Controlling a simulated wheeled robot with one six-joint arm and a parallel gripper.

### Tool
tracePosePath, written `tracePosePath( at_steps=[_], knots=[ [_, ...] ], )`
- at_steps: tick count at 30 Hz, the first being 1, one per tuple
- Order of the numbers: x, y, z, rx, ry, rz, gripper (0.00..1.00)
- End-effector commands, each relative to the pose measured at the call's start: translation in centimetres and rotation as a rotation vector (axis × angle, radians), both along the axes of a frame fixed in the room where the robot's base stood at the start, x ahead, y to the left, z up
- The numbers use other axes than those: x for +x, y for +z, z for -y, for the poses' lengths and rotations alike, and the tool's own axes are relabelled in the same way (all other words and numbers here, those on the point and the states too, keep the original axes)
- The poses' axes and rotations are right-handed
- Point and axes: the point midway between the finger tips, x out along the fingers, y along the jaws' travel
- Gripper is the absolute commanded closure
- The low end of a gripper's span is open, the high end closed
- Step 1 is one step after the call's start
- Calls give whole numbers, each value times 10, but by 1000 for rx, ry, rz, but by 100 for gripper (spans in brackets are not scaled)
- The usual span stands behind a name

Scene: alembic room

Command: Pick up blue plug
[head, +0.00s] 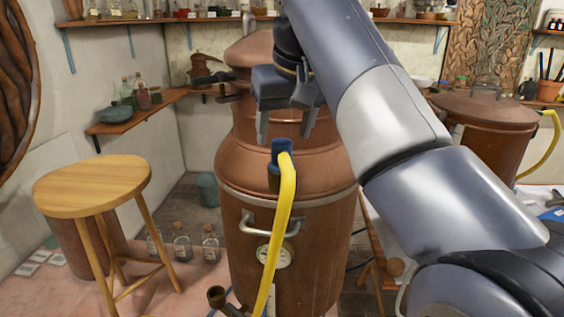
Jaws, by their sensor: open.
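The blue plug (281,153) sits at the top end of a thick yellow hose (281,225), in front of the shoulder of a large copper still (235,170). Below the plug a short dark blue piece shows; I cannot tell whether the plug is seated in it. My gripper (284,138) hangs above the plug with its fingers pointing down. It is open and empty, one finger on each side of the plug's top. I cannot tell whether a finger touches the plug.
A wooden stool (92,186) stands at the left. Wall shelves (140,117) hold bottles and bowls. A second copper vessel (485,130) with a yellow hose is at the right. A gauge (275,255) and a handle (270,224) stick out from the still's front.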

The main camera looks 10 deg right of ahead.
Motion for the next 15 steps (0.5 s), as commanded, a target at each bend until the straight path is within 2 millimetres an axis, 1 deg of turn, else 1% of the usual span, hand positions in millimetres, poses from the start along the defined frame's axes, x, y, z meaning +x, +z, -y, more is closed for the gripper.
tracePosePath(
  at_steps=[9,12,15],
  knots=[
    [13,-39,-2,0,0,-2,41],
    [16,-46,-2,0,0,0,41],
    [17,-47,-3,0,0,0,41]
  ],
)
